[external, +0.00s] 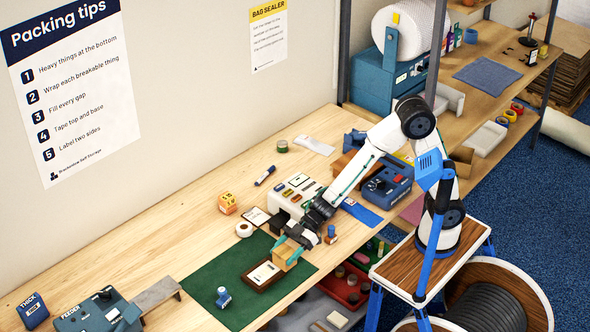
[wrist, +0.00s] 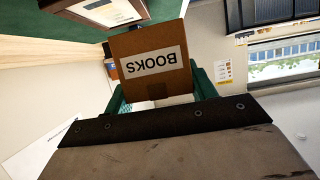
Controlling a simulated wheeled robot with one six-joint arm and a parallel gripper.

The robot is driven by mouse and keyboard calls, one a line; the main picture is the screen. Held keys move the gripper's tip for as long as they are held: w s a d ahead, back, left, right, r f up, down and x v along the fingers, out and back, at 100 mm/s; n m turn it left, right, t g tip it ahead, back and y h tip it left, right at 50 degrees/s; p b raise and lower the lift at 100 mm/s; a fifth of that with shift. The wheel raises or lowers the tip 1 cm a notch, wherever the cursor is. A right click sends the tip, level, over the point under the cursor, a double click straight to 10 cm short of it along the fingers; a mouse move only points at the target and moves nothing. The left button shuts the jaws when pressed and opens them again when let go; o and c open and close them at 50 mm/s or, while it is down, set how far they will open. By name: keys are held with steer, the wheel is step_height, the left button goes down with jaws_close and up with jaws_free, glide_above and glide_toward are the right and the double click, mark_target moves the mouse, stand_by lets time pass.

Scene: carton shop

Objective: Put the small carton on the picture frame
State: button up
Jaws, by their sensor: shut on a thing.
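The small carton (external: 287,256) is a brown box between the teal fingers of my gripper (external: 286,249). In the wrist view the carton (wrist: 150,62) shows a white label reading BOOKS, with green-teal fingers of my gripper (wrist: 160,92) on both sides of it. The picture frame (external: 249,281) has a dark brown border and a pale picture, and lies on the green mat. The carton is at the frame's upper right edge in the external view; I cannot tell whether they touch. The frame (wrist: 72,5) also shows partly behind the carton in the wrist view.
The green mat (external: 203,283) has a small blue-and-white object (external: 223,297) on its left part. A white tape roll (external: 244,230), an orange block (external: 227,203) and a small blue-topped stamp (external: 331,234) stand nearby. The bench left of the mat has bare wood.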

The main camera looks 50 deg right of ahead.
steer(key=w+a, duration=0.4)
steer(key=shift+w+a+f, duration=0.3)
steer(key=shift+w+a, duration=0.05)
steer(key=shift+w+a+f, duration=0.1)
steer(key=shift+w+f, duration=0.05)
steer(key=shift+f, duration=0.75)
steer(key=shift+w+a+f, duration=0.1)
steer(key=shift+f, duration=0.8)
steer(key=shift+f, duration=0.15)
steer(key=o, duration=1)
